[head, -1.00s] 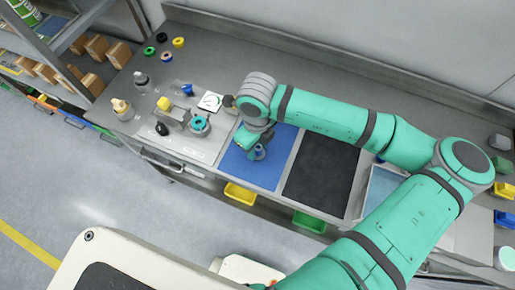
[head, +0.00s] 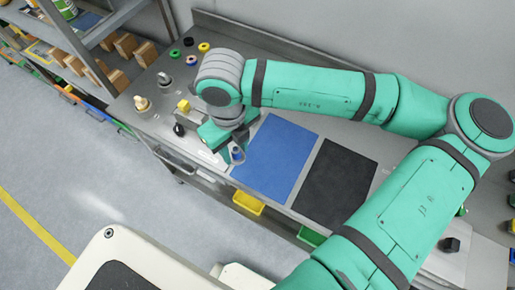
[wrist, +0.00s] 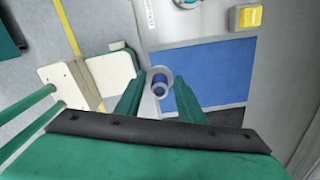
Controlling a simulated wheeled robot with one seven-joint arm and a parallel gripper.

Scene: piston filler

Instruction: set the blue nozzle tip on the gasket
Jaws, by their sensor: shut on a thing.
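The blue nozzle tip (head: 238,156) is in my gripper (head: 233,152), low at the left front corner of the blue mat in the head view. In the wrist view it shows as a blue cup with a pale grey rim (wrist: 160,88) between the two green fingers of my gripper (wrist: 160,100). It looks roughly upright; its lower end is hidden. The teal gasket is hidden behind my arm in the head view. A round grey part (wrist: 187,3) is cut off at the top of the wrist view; I cannot tell if it carries the gasket.
The blue mat (head: 275,158) and the black mat (head: 338,186) are bare. A yellow bin (head: 248,202) hangs below the front edge. Several coloured rings lie at the back left.

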